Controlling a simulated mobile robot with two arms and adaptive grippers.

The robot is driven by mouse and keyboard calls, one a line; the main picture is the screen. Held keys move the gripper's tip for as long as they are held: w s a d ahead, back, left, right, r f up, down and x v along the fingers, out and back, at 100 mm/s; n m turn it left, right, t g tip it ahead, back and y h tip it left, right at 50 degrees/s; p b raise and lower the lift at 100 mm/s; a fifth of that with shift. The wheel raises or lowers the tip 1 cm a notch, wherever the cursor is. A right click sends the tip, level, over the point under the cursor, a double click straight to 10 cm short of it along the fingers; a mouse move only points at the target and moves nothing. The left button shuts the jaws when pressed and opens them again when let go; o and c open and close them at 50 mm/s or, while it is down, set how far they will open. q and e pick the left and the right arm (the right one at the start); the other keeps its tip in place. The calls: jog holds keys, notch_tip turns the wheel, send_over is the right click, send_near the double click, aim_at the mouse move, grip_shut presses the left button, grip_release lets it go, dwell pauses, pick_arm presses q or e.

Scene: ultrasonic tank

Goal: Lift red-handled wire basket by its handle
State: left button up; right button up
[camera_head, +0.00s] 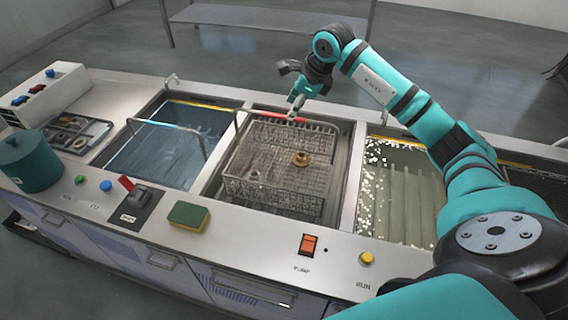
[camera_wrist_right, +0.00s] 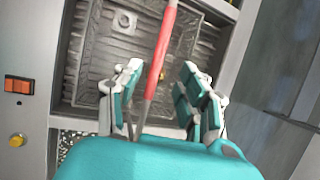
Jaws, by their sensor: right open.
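The wire basket (camera_head: 262,194) sits in the middle tank. Its red handle (camera_head: 322,118) spans above the basket near the tank's back edge. A brass-coloured part (camera_head: 300,159) lies in the basket. My right gripper (camera_head: 295,111) is at the handle, pointing down. In the right wrist view the red handle (camera_wrist_right: 161,62) runs between the two spread fingers of my right gripper (camera_wrist_right: 161,72), with space visible beside the fingers. Whether either finger touches the handle cannot be told. My left gripper is not in view.
The left tank (camera_head: 158,145) holds blue liquid and has a grey wire handle over it. The right tank (camera_head: 398,190) holds bubbling liquid. A green sponge (camera_head: 188,215), a teal pot (camera_head: 28,160) and an orange switch (camera_head: 308,244) are along the front deck.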

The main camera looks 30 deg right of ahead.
jog(key=shift+w+a+f+p, duration=0.25)
jog(key=shift+f+p, duration=0.25)
jog(key=p+x, duration=0.1)
jog(key=x, duration=0.2)
jog(key=shift+w+a+f+p, duration=0.15)
jog(key=shift+f+p, duration=0.15)
jog(key=shift+p, duration=0.05)
jog(key=shift+w+f, duration=0.15)
jog(key=shift+f, duration=0.2)
jog(key=shift+c, duration=0.5)
grip_shut()
